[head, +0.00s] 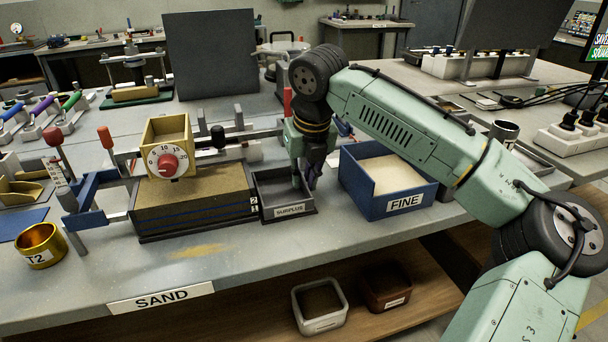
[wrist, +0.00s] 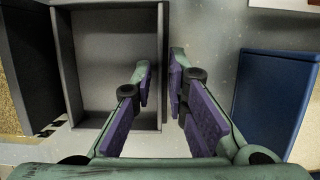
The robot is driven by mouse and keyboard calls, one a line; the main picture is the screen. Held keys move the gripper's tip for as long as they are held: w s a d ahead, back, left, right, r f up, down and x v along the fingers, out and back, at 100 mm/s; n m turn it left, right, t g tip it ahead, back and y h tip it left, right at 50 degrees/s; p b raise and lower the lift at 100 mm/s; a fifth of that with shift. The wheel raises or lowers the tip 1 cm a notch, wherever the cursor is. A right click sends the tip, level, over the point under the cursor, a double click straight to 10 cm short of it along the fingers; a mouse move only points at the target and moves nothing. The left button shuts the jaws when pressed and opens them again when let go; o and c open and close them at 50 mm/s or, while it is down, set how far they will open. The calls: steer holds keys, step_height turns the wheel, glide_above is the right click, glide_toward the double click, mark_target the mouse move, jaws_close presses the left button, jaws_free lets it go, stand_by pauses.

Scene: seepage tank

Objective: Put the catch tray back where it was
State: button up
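The catch tray (head: 275,197) is a dark grey open box labelled SURPLUS. It stands on the bench just right of the sand-filled tank (head: 195,212) and looks empty. The wrist view shows the inside of the tray (wrist: 108,60) from above. My gripper (head: 307,178) points down at the tray's right wall; it also shows in the wrist view (wrist: 161,88). One purple-padded finger is over the inside of the tray and the other is outside the wall. The fingers are apart, with narrow gaps beside the wall. Whether a fingertip touches it is hard to see.
A blue bin of pale sand labelled FINE (head: 387,184) stands close on the right. A box with a red dial (head: 167,150) sits over the tank. A brass T2 cup (head: 40,245) stands at the left. The bench front above the SAND label (head: 160,297) is mostly clear.

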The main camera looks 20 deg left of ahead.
steer(key=shift+o, duration=0.8)
steer(key=shift+r, duration=0.25)
steer(key=v, duration=1.1)
steer(key=shift+r, duration=0.35)
steer(key=shift+o, duration=0.2)
steer(key=shift+s+d, duration=0.1)
steer(key=shift+d, duration=0.05)
